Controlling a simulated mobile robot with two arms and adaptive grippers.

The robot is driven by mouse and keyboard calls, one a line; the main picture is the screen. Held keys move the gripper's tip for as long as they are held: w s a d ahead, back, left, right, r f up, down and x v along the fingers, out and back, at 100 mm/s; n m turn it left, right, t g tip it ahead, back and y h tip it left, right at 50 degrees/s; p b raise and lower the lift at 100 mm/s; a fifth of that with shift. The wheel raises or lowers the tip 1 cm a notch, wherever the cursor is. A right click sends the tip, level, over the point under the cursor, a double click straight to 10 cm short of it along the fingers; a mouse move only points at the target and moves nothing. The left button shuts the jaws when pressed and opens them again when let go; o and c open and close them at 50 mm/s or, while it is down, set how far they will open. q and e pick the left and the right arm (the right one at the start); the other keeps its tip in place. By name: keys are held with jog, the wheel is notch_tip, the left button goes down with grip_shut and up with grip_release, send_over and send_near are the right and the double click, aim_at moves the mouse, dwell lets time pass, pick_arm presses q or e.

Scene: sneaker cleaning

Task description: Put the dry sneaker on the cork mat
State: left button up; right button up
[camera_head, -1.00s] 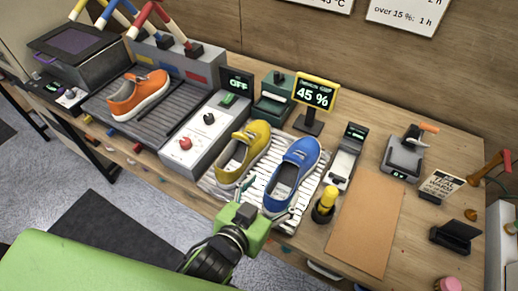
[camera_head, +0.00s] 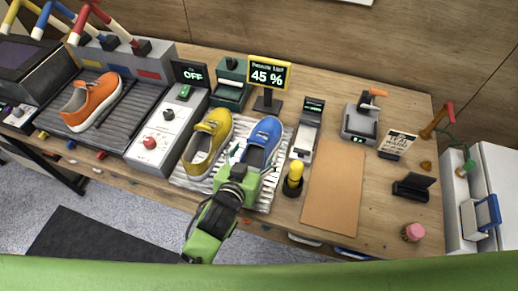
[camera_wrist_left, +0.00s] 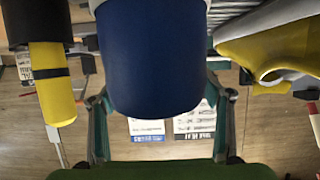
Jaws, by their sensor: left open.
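A blue sneaker (camera_head: 264,142) and a yellow sneaker (camera_head: 208,145) lie side by side on a white slatted rack (camera_head: 267,197). An orange sneaker (camera_head: 92,100) lies on the dark grooved bed at the left. The cork mat (camera_head: 335,190) is a bare brown sheet to the right of the rack. My left gripper (camera_head: 244,168) is at the near end of the blue sneaker. In the left wrist view its open fingers stand on either side of the blue sneaker (camera_wrist_left: 152,55); whether they touch it is unclear. My right gripper is not in view.
A yellow-topped bottle (camera_head: 294,177) stands between rack and mat. A 45 % display (camera_head: 268,74) stands behind the sneakers. A grey control box (camera_head: 160,132) is left of the rack. A black stand (camera_head: 411,187) and pink object (camera_head: 413,232) are right of the mat.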

aim_at(257, 148)
pick_arm(q)
jog(key=shift+x, duration=1.2)
jog(key=shift+w, duration=0.3)
jog(key=shift+f, duration=0.15)
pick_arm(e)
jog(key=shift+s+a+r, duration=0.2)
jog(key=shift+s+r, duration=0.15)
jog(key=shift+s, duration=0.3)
pick_arm(q)
jog(key=c, duration=1.6)
jog(key=shift+p, duration=0.3)
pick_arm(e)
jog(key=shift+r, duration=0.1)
